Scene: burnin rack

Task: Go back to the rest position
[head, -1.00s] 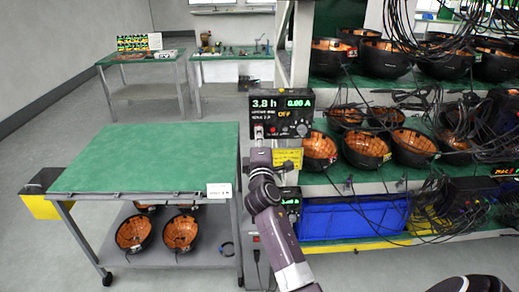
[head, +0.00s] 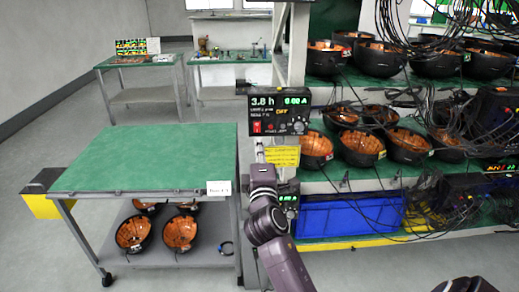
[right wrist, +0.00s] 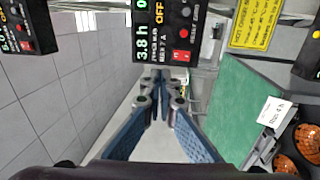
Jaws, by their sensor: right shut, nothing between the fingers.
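My right arm rises from the bottom of the head view, with its right gripper (head: 260,152) just below a black power unit (head: 279,115). The same unit (right wrist: 165,30) appears there beyond the tips, with a visible gap. My left gripper is not in view.
A green-topped cart (head: 150,160) stands to the left, with orange-lined black bowls (head: 133,233) on its lower shelf. A rack on the right holds several more bowls, hanging cables and a blue bin (head: 350,216). Clear floor lies left of the cart.

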